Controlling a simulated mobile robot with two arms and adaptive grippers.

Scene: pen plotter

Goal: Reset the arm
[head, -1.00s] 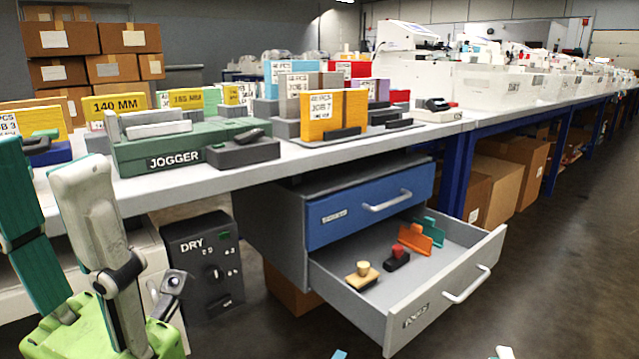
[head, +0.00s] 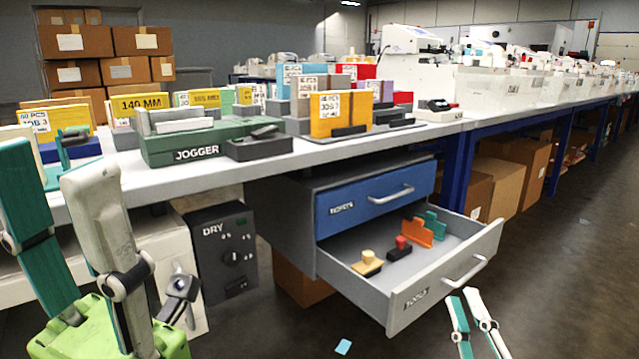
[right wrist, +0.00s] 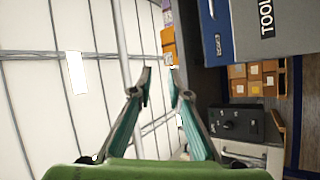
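My left gripper (head: 48,165) stands large at the left of the head view, fingers up, with one teal and one pale finger on a green body. Its fingers are apart and nothing shows between them. My right gripper (head: 464,297) is at the lower right of the head view, in front of the open drawer, fingers up. In the right wrist view, its fingers (right wrist: 160,75) lean toward each other with a narrow gap between the tips. It is empty. Most of both arms is out of view.
An open grey drawer (head: 445,285) holds several stamps and small holders, below a shut blue drawer (head: 375,200). The white bench (head: 330,147) carries a green jogger (head: 185,145) and job boxes. A dark DRY control box (head: 222,255) stands below.

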